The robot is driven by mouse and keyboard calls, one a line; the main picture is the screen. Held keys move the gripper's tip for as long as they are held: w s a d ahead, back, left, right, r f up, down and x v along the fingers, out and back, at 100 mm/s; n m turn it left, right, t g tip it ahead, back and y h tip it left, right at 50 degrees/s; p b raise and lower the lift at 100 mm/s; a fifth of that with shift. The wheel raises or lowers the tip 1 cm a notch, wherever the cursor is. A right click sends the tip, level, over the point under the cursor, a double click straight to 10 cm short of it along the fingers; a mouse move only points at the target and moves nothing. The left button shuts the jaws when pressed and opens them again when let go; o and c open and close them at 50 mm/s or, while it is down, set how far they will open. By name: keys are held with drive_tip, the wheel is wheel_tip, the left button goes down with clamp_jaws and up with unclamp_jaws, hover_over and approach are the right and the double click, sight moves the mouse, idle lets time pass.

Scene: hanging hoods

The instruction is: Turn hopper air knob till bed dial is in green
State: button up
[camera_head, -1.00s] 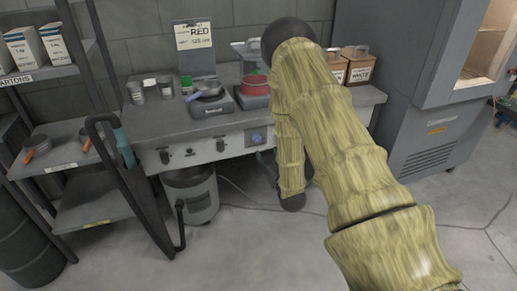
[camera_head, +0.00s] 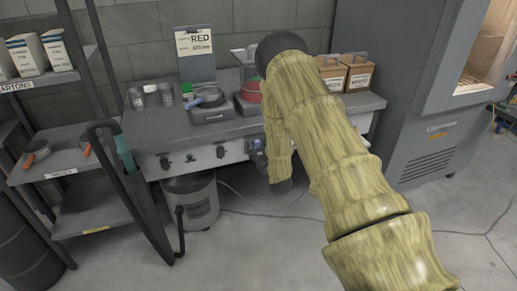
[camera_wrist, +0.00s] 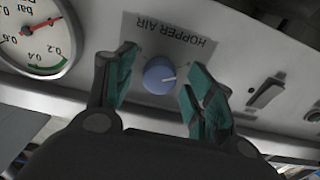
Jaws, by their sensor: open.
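The blue round hopper air knob (camera_wrist: 158,75) sits on a grey panel plate marked HOPPER AIR, its white pointer line toward the right of the wrist view. My gripper (camera_wrist: 165,88) is open, with one teal-padded finger on each side of the knob; whether either touches it I cannot tell. A white dial (camera_wrist: 28,38) marked in bar is cut off at the upper left; its own name is not visible. Its red needle points to the upper right, away from the green arc (camera_wrist: 42,67) at its lower right. In the head view my gripper (camera_head: 258,153) is at the bench front.
The bench (camera_head: 150,125) front carries several dark knobs to the left. A switch (camera_wrist: 266,94) is right of my gripper. On the bench are a scale (camera_head: 210,112), a red container (camera_head: 250,91) and boxes (camera_head: 358,77). A grey drum (camera_head: 192,205) stands below.

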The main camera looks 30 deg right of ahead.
drive_tip(key=shift+c, duration=0.3)
drive_tip(key=c, duration=1)
drive_tip(key=shift+o, duration=0.2)
drive_tip(key=shift+m, duration=0.4)
drive_tip(key=m, duration=0.4)
drive_tip(key=shift+f+m+b, duration=0.1)
drive_tip(key=shift+m+b, duration=0.3)
drive_tip(key=m+b, duration=0.1)
drive_tip(key=m, duration=0.3)
drive_tip(key=shift+m, duration=0.3)
drive_tip(key=m+b, duration=0.3)
drive_tip(key=m, duration=0.1)
drive_tip(key=shift+m, duration=0.3)
drive_tip(key=shift+m+b, duration=1.35)
drive_tip(key=shift+m, duration=0.85)
